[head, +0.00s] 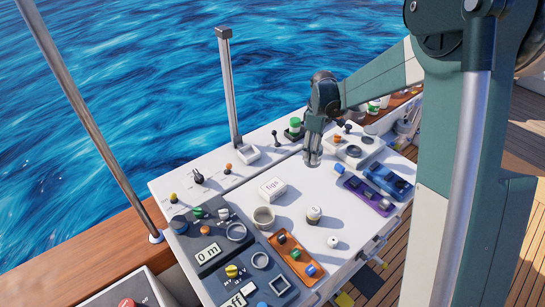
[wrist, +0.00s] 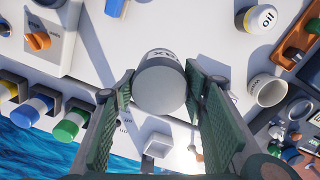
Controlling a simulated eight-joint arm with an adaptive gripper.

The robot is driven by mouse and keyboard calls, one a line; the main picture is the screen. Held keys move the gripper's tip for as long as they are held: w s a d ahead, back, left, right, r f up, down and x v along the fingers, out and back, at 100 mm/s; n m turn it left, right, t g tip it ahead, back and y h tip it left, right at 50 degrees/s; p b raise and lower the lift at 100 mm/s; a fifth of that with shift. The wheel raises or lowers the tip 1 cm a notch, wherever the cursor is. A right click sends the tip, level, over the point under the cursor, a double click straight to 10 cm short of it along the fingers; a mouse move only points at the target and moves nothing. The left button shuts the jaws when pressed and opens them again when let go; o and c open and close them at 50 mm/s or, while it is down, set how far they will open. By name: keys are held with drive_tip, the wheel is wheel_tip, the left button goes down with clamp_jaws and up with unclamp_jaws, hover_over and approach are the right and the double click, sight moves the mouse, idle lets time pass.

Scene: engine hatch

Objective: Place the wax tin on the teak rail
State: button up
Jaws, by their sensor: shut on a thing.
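The wax tin (wrist: 160,88) is a grey-white round tin with dark lettering, seen between the finger pads in the wrist view. My gripper (wrist: 160,92) is shut on it, one pad on each side. In the head view my gripper (head: 313,155) points down above the far part of the white hatch top, and the tin is mostly hidden there by the fingers. The teak rail (head: 85,258) is a brown wooden strip on the sea side at the left. What looks like more of it shows at the far end (head: 403,98), beyond my gripper.
A metal post (head: 229,90) stands near my gripper. A figs box (head: 272,187), a cup (head: 263,217) and an oil container (head: 314,214) stand on the white top. A purple tray (head: 353,186) lies right. Jars with coloured caps (wrist: 72,122) show left in the wrist view.

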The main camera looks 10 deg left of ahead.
drive_tip(key=shift+a, duration=0.15)
drive_tip(key=s+a+n, duration=0.5)
drive_tip(key=s+a, duration=0.3)
drive_tip(key=a, duration=0.4)
drive_tip(key=s+a+n, duration=0.4)
drive_tip(key=s+a, duration=0.3)
drive_tip(key=a, duration=0.5)
drive_tip(key=s+a+n, duration=0.5)
drive_tip(key=s+a, duration=0.3)
drive_tip(key=a, duration=0.4)
drive_tip(key=s+a+n+b, duration=0.2)
drive_tip(key=s+a+n, duration=0.5)
drive_tip(key=s+a, duration=0.95)
drive_tip(key=s+a+f+m+b, duration=0.1)
drive_tip(key=s+a+f, duration=0.15)
drive_tip(key=a, duration=0.55)
drive_tip(key=s+a+f+b, duration=0.1)
drive_tip(key=s+a+f, duration=0.15)
drive_tip(key=a, duration=0.45)
drive_tip(key=w+a+f+b, duration=0.1)
drive_tip(key=w+a+f, duration=0.1)
drive_tip(key=a+f, duration=0.2)
drive_tip(key=w+a+f+m+b, duration=0.1)
drive_tip(key=w+a+f, duration=0.1)
drive_tip(key=a, duration=0.4)
drive_tip(key=shift+w+f, duration=0.4)
drive_tip(key=shift+f, duration=0.45)
